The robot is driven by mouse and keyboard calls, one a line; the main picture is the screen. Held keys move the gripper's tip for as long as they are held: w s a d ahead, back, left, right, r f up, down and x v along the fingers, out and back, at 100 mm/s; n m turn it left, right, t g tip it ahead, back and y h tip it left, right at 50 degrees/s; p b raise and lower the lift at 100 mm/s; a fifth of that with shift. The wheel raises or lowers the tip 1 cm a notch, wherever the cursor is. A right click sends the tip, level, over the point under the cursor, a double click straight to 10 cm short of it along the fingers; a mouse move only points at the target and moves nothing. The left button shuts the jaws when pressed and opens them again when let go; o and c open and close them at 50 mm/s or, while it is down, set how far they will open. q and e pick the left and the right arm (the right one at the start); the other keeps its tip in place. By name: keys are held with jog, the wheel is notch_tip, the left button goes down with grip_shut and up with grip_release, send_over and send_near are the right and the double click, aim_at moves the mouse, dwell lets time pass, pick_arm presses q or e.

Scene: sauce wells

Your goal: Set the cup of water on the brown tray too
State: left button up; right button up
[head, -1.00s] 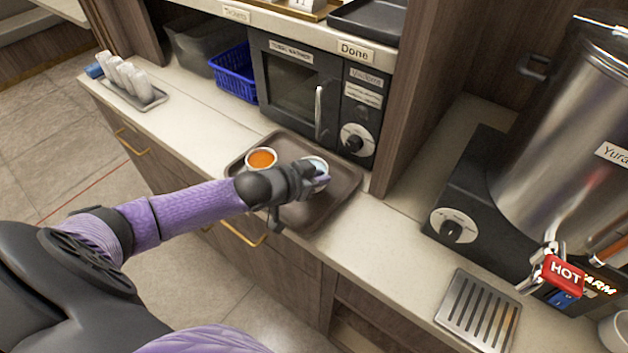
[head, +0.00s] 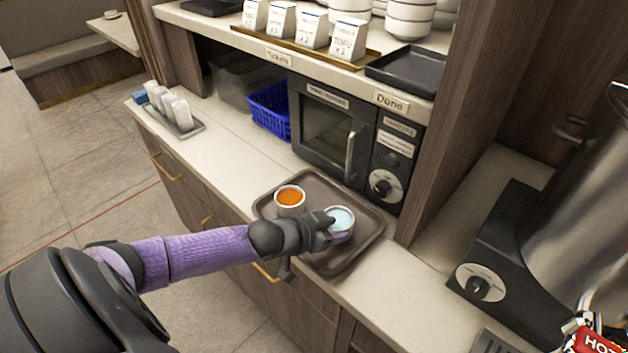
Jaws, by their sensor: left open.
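The brown tray (head: 352,262) lies on the counter in front of the microwave. A cup with orange-red sauce (head: 290,199) stands on its left part. The cup of water (head: 341,218), white with pale blue content, stands on the tray to the right of the sauce cup. My left gripper (head: 325,230) is open at the near left side of the water cup, its fingers hiding part of the cup's wall. I cannot tell whether the fingers touch it. My right gripper is not in view.
A microwave (head: 333,127) stands behind the tray. A small tray of white bottles (head: 172,108) and a blue basket (head: 270,108) are to the left. A metal urn (head: 585,200) on a dark base is at the right.

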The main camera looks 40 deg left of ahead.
pick_arm(q)
jog(key=p+v, duration=0.4)
jog(key=v, duration=0.5)
jog(key=s+a+f+n+g+y, duration=0.15)
jog(key=s+f, duration=0.25)
jog(key=f, duration=0.4)
jog(key=s+a+f+n+g+y, duration=0.1)
jog(key=s+a+f+g+y, duration=0.2)
jog(key=f, duration=0.4)
jog(key=s+d+f+m+g, duration=0.1)
jog(key=s+d+f+g, duration=0.1)
jog(key=s+d+f, duration=0.4)
jog(key=s+d+f+g, duration=0.2)
jog(key=s+d+f, duration=0.1)
jog(key=s, duration=0.6)
jog(key=s+d+f+m+g, duration=0.1)
jog(key=s+d+f+g, duration=0.2)
jog(key=s+d+f, duration=0.3)
jog(key=shift+h, duration=0.45)
jog(key=f+b, duration=0.1)
jog(key=b, duration=0.1)
jog(key=s+a+f+b, duration=0.1)
jog(key=f+b, duration=0.1)
jog(key=b, duration=0.1)
jog(key=f+b, duration=0.2)
jog(key=shift+s+a+f, duration=0.2)
jog(key=shift+s, duration=0.1)
